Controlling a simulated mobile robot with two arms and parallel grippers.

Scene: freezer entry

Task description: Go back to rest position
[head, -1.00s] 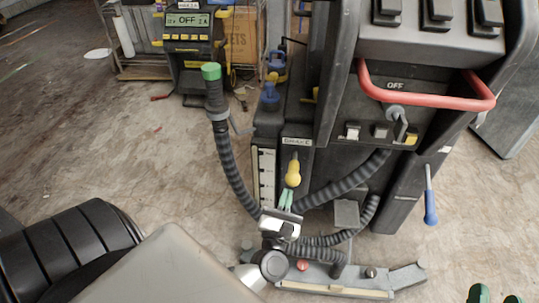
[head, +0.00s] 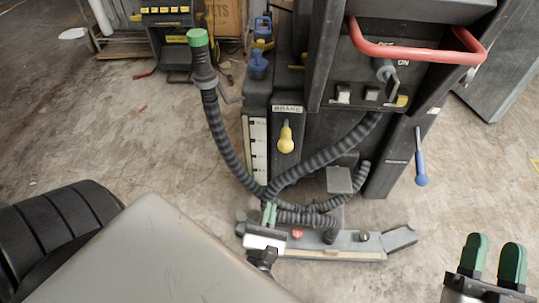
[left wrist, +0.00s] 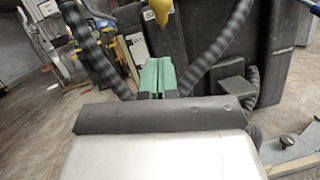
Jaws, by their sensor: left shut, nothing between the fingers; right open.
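My left gripper (head: 269,214) is in front of the dark machine, with its green fingers shut and empty. It is below the yellow-handled lever (head: 286,137) and apart from it. In the left wrist view the shut green fingers (left wrist: 157,76) point at the machine, with the yellow handle (left wrist: 160,10) above them. My right gripper (head: 493,259) is at the lower right of the head view, its two green fingers apart and empty over the floor.
The dark machine (head: 330,130) has a red handle bar (head: 415,52), a blue-handled lever (head: 421,170) and black corrugated hoses (head: 222,135), one green-capped (head: 198,38). A grey foot plate (head: 340,245) lies at its base. Floor (head: 100,140) is clear at left.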

